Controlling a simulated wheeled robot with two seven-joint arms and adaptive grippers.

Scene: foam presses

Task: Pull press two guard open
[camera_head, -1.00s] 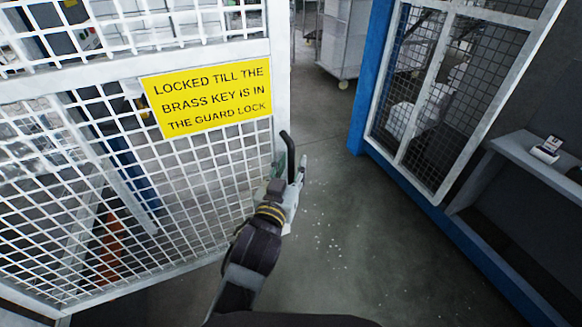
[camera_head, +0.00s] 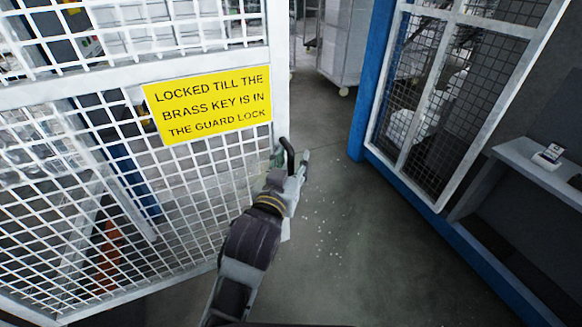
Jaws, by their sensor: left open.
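The guard (camera_head: 278,75) is a white-framed mesh door filling the left of the head view. It bears a yellow sign (camera_head: 208,104) reading "LOCKED TILL THE BRASS KEY IS IN THE GUARD LOCK". A black bar handle (camera_head: 287,150) stands at the guard's right edge, low down. My left gripper (camera_head: 292,170) is open at this handle. Its fingers overlap the handle in the picture; I cannot tell whether they touch it. My left arm comes up from the bottom and partly hides the guard's lower right corner. My right gripper is not in view.
A blue-framed mesh enclosure (camera_head: 362,85) stands on the right, with a grey shelf (camera_head: 530,168) holding a small white device (camera_head: 548,156). A pale wheeled cart (camera_head: 342,45) stands at the back. Grey floor (camera_head: 345,225) with white specks lies clear between guard and enclosure.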

